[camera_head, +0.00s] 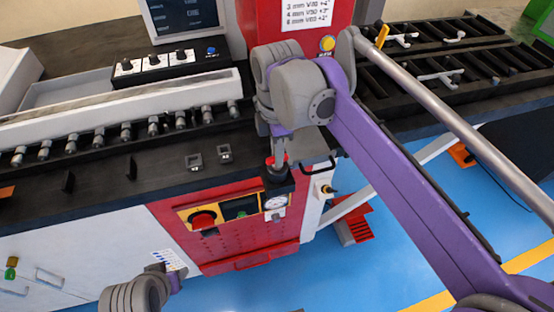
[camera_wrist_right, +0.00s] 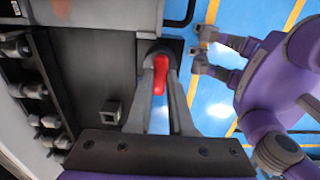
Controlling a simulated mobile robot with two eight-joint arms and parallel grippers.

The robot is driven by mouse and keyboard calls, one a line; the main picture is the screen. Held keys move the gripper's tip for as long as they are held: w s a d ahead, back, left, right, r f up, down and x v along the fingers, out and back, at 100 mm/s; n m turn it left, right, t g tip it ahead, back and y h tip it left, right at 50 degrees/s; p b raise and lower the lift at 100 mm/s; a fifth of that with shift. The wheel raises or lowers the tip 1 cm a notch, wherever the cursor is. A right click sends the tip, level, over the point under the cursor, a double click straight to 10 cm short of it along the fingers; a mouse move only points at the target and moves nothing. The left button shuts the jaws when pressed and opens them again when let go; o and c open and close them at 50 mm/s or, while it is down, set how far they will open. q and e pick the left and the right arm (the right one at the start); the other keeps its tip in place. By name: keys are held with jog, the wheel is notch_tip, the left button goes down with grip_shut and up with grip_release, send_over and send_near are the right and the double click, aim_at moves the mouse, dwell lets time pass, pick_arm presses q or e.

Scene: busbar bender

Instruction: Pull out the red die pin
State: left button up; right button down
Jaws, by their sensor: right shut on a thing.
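The red die pin (camera_wrist_right: 160,74) shows in the right wrist view between the two grey fingers of my right gripper (camera_wrist_right: 159,62). The fingers are closed around it at the black round seat on the dark bench top. In the head view my right gripper (camera_head: 278,160) points down at the bench edge above the red control panel, and only a little red of the pin shows beside the fingers. Whether the pin has risen from its seat is unclear. My left gripper (camera_head: 162,268) is low in the head view, away from the pin, with its fingers hard to make out.

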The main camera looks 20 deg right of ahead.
pick_arm(q)
jog(key=shift+r, duration=0.2)
pick_arm(e)
jog(key=shift+r, duration=0.25)
pick_arm(q)
jog(key=shift+w+r+p, duration=0.2)
jog(key=shift+r+p, duration=0.6)
jog(key=shift+w+r+p, duration=0.2)
jog(key=shift+r+p, duration=0.55)
jog(key=shift+r, duration=0.05)
pick_arm(e)
jog(key=shift+r, duration=1.85)
jog(key=shift+r+p, duration=0.4)
jog(key=shift+r, duration=0.2)
pick_arm(q)
jog(key=r, duration=0.1)
jog(key=w+r+p, duration=0.1)
jog(key=r+p, duration=0.1)
jog(key=r, duration=0.1)
jog(key=shift+w, duration=0.25)
pick_arm(e)
notch_tip(320, 180, up, 4)
jog(key=shift+w+f, duration=0.1)
jog(key=shift+f, duration=0.05)
pick_arm(q)
jog(key=shift+s, duration=0.1)
